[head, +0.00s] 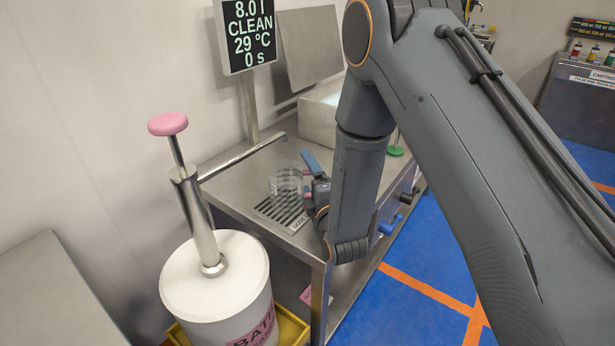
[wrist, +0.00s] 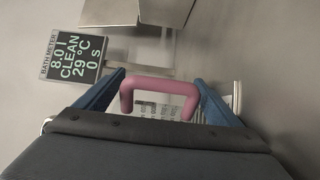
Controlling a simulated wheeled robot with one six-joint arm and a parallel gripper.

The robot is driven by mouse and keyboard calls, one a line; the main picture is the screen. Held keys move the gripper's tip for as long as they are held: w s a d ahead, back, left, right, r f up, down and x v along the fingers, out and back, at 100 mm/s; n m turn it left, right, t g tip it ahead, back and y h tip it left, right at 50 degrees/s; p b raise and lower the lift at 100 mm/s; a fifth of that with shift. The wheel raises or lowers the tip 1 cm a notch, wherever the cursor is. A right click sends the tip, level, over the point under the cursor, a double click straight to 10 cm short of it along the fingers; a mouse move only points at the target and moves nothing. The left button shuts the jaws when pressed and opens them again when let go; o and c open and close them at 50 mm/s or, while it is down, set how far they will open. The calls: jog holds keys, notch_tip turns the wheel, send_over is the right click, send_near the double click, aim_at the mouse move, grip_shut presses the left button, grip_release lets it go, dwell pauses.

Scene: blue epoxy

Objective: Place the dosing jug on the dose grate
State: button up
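The dosing jug (head: 284,184) is a clear, upright jug with a pink handle (wrist: 160,88). In the head view it is at the back part of the slotted dose grate (head: 276,212) on the steel bench. I cannot tell whether its base touches the slats. My gripper (head: 311,185) is at the jug's right side. In the wrist view its two blue fingers lie flush against both ends of the pink handle, so my gripper looks shut on it. Printed marks on the jug show through the handle's gap.
A steel spout (head: 243,158) reaches over the bench beside the jug. It comes from a pump with a pink knob (head: 168,124) on a white drum (head: 215,282). The bath meter (head: 248,35) stands behind. Blue floor (head: 380,310) lies to the right.

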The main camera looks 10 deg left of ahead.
jog(key=shift+r, duration=0.25)
jog(key=b+v, duration=0.2)
jog(key=v, duration=1)
jog(key=shift+s+f, duration=0.1)
